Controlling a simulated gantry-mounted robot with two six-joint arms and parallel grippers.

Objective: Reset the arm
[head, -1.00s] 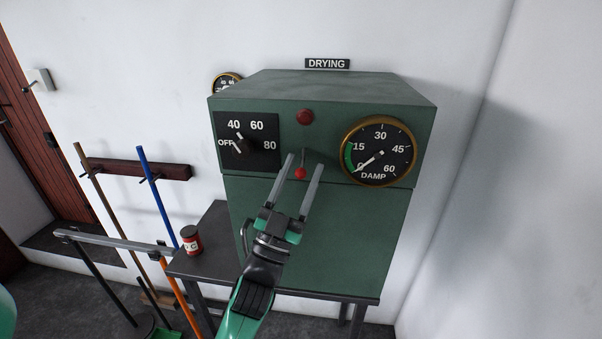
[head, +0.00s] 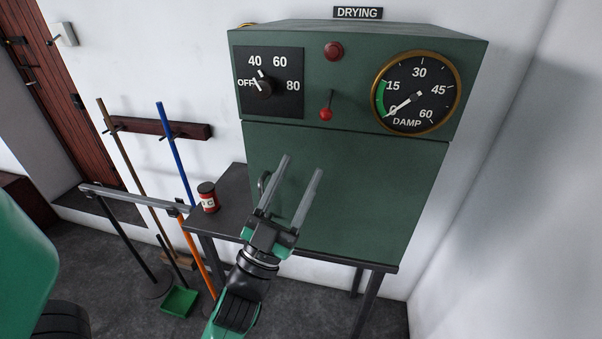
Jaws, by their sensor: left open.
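My left gripper (head: 305,164) is open and empty, its two grey fingers pointing up in front of the green cabinet's lower panel (head: 380,185). It is below and apart from the small lever with a red knob (head: 326,114). The lever's stem runs upward from the knob. A rotary knob (head: 264,88) on a black dial plate sits at the upper left, its pointer near OFF. A round red lamp or button (head: 333,51) is above the lever. The DAMP gauge (head: 415,92) has its needle near 0. My right gripper is not seen.
A rack (head: 160,127) with brooms is on the left wall, and a green dustpan (head: 179,301) lies on the floor. A door (head: 60,85) is at far left.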

